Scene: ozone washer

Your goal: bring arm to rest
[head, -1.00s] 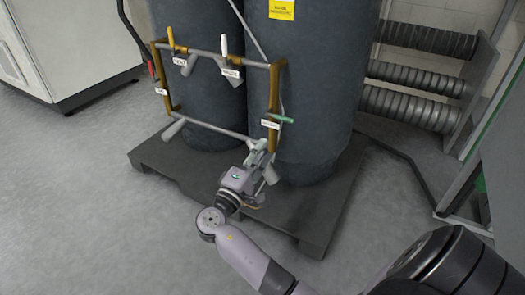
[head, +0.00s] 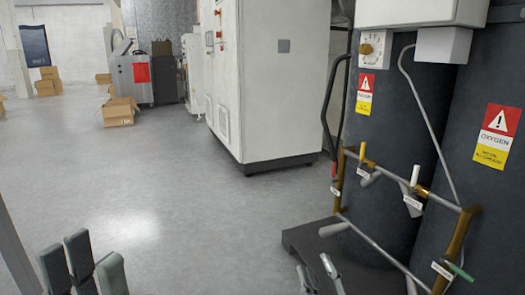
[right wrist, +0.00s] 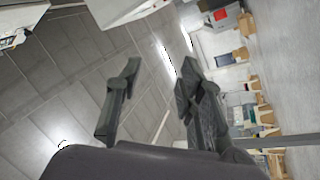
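My right gripper (head: 318,276) shows at the bottom edge of the head view, in front of the dark pallet and below the pipe frame. In the right wrist view my right gripper (right wrist: 160,72) has its two fingers apart with nothing between them. My left gripper (head: 84,268) pokes up at the bottom left of the head view, over bare floor. Only its finger ends show, and its opening is unclear. Both arms are mostly out of view.
The pipe frame (head: 374,243) with small valve handles stands before dark oxygen tanks (head: 392,130) on a pallet (head: 300,238) at right. A white cabinet (head: 265,80) stands behind. Cardboard boxes (head: 118,112) lie farther back. The floor (head: 150,190) at left is clear.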

